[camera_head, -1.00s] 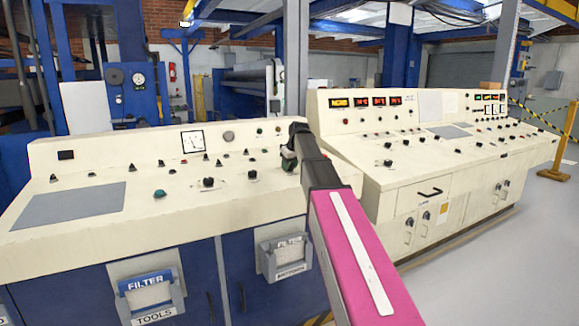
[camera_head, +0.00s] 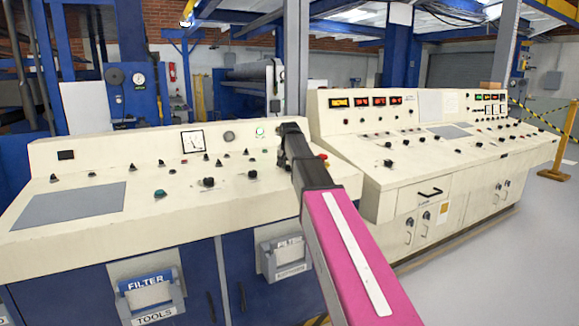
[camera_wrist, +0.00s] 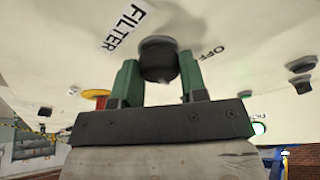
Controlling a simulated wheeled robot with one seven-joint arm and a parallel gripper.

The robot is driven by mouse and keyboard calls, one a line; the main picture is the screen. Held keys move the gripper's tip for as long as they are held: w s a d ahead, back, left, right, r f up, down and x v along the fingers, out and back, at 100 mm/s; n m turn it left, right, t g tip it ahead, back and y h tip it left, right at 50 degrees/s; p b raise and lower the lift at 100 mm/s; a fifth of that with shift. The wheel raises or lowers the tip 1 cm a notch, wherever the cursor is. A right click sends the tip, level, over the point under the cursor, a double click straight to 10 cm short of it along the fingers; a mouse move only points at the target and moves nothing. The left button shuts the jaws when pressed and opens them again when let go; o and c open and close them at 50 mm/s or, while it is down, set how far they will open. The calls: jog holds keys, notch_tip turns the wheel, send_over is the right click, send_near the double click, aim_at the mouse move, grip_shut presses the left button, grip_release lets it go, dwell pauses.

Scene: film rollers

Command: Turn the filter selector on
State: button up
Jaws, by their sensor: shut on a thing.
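The filter selector (camera_wrist: 158,58) is a dark round knob on the cream panel, in the middle of the wrist view. The word FILTER (camera_wrist: 124,27) is printed to its left and OFF (camera_wrist: 212,52) to its right. My gripper (camera_wrist: 160,78) has its two green fingers on either side of the knob and is shut on it. In the head view my gripper (camera_head: 283,157) is at the right end of the left console (camera_head: 110,235), and my arm hides the knob there. A round lamp (camera_head: 260,132) glows green on the console's upright back; a bright lamp (camera_wrist: 259,128) also shows in the wrist view.
A red button with a yellow base (camera_head: 323,160) is close to the right of my gripper; it also shows in the wrist view (camera_wrist: 97,94). Other knobs (camera_head: 209,183) stand to the left. A second console (camera_head: 385,175) is at the right, with open floor in front.

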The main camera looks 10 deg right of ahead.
jog(key=shift+m, duration=0.6)
jog(key=o, duration=0.9)
jog(key=v, duration=1.1)
jog(key=shift+w+a, duration=0.1)
jog(key=shift+a, duration=0.1)
jog(key=shift+f, duration=0.1)
